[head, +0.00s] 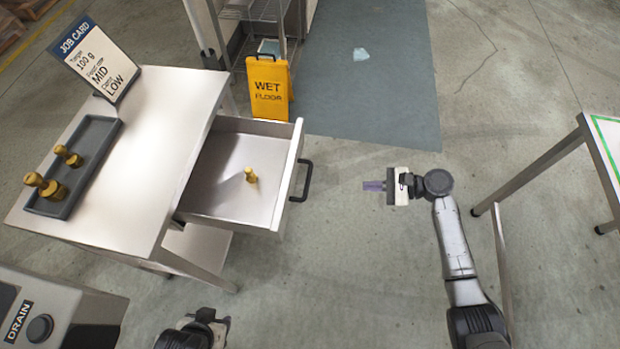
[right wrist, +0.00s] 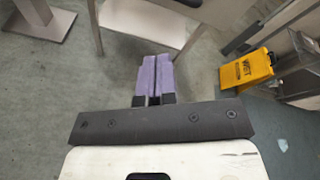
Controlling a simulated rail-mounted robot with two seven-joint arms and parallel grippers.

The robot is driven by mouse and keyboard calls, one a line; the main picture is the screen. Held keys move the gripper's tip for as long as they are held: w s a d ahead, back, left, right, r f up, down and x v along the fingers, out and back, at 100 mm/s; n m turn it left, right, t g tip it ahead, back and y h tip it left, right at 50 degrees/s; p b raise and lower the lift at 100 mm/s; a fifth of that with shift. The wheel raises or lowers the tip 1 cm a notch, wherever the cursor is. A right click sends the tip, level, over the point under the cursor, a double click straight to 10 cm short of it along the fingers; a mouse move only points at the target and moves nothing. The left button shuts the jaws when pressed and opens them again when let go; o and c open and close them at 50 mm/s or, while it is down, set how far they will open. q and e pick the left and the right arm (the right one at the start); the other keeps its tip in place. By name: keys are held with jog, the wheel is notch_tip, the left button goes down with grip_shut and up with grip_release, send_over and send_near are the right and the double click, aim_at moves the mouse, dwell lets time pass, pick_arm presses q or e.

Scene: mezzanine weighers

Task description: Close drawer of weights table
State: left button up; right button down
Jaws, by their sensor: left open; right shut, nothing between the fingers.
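The weights table (head: 155,118) stands at the left in the head view. Its metal drawer (head: 222,187) is pulled out toward the right, with a black handle (head: 303,181) on its front. A small brass weight (head: 251,175) stands inside the drawer. My right gripper (head: 374,186) is to the right of the handle, apart from it, pointing toward it. Its purple fingers are shut and empty, and they show in the right wrist view (right wrist: 153,76). My left gripper (head: 222,326) is open at the bottom edge, below the table, with its fingertips partly hidden.
A grey tray (head: 107,157) with brass weights and a job card (head: 95,58) are on the tabletop. A yellow wet floor sign (head: 268,88) stands behind the drawer. A machine marked DRAIN (head: 62,312) is at bottom left. Another table (head: 606,150) is at right. Floor between is clear.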

jog(key=w+a+f+m+b, duration=0.1)
jog(key=w+a+m+b, duration=0.2)
jog(key=a, duration=1)
jog(key=m+b, duration=0.1)
jog(key=m, duration=0.2)
jog(key=shift+a+f+y+b, duration=0.25)
jog(key=shift+y+b, duration=0.1)
jog(key=shift+y, duration=0.05)
